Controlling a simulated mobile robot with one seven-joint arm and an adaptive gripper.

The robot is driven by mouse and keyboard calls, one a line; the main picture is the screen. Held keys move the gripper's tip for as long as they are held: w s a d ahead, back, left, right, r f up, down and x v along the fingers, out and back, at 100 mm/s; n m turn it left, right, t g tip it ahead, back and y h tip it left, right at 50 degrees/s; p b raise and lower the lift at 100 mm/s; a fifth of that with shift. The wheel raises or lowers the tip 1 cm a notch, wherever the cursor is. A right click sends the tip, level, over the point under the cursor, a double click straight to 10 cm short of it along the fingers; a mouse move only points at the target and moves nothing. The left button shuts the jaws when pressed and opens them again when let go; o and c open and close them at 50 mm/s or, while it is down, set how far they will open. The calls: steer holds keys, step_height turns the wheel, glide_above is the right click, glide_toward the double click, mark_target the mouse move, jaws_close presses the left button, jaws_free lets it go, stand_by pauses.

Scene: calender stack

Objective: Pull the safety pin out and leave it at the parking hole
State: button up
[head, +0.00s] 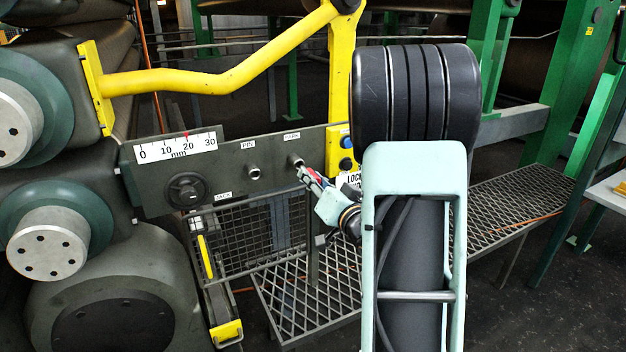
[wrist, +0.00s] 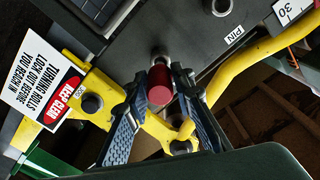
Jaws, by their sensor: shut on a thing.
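The safety pin shows in the wrist view as a round red grip (wrist: 159,86) between the fingertips. My gripper (wrist: 162,88) is shut on it. In the head view my gripper (head: 306,174) is at the right part of the dark panel, with a bit of red between its fingers. The pin lines up with the parking hole, a grey socket (head: 295,160) under the right-hand label. How deep its shank sits there is hidden. The socket by the PIN label (head: 253,172) stands to the left with no red grip at it.
A dark handwheel (head: 186,190) and a millimetre scale (head: 176,148) are on the panel's left. A yellow bracket with buttons (head: 346,150) and a lockout sign (wrist: 47,92) stand close beside my gripper. A yellow rail (head: 200,78) runs above. Mesh steps (head: 300,295) lie below.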

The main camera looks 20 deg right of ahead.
jaws_close()
stand_by(0.3)
steer(key=shift+w+a+b, duration=0.1)
steer(key=shift+w+b, duration=0.55)
steer(key=shift+w, duration=1.75)
stand_by(0.3)
steer(key=o, duration=1.2)
jaws_free()
steer(key=shift+c, duration=0.2)
steer(key=s+b, duration=0.1)
steer(key=s, duration=0.6)
